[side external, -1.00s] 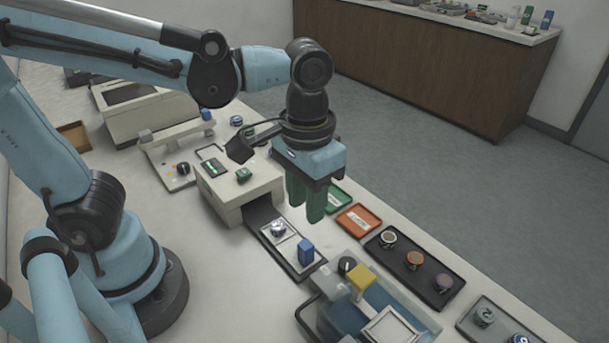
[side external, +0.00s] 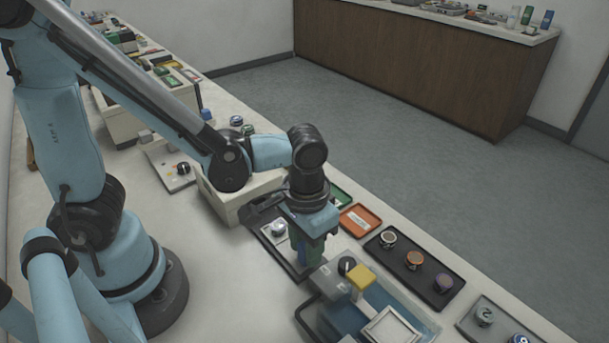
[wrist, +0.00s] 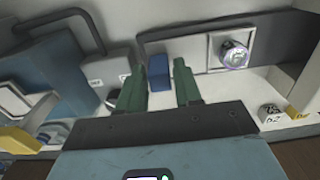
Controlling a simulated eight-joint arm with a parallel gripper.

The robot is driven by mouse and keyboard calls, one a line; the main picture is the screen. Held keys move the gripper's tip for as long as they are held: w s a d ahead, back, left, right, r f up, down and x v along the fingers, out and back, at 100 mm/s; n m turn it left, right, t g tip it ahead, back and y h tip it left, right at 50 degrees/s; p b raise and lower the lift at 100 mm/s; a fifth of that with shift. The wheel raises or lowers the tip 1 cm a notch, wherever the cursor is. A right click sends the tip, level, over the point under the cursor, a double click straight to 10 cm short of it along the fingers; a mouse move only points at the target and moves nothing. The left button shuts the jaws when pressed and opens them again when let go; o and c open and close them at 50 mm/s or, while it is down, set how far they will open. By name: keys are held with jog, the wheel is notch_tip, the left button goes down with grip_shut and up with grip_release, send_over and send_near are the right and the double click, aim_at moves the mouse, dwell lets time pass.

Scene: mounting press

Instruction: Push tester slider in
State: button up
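The tester (side external: 232,207) is a pale box in the side view, partly hidden behind my arm. Its slider extends out toward the lower right. In the wrist view the slider (wrist: 192,48) carries a round shiny sample (wrist: 234,54) in a light square seat; the sample also shows in the side view (side external: 278,229). A blue upright handle (wrist: 158,72) stands at the slider's outer end. My gripper (wrist: 155,68) is open, with its green fingers on either side of the handle and gaps visible. In the side view my gripper (side external: 312,256) is low over that end and mostly hides the handle.
A blue-and-grey machine with a yellow block (side external: 361,279) and black knob (side external: 347,265) stands close to the slider's outer end. An orange tray (side external: 359,220) and a dark tray of round samples (side external: 415,264) lie to the right. The bench left of the slider is clear.

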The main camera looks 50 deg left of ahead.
jog(key=shift+f, duration=0.25)
jog(key=shift+c, duration=0.3)
grip_shut()
send_near(269, 222)
notch_tip(269, 222, down, 5)
jog(key=shift+f, duration=0.15)
jog(key=shift+o, duration=0.3)
grip_release()
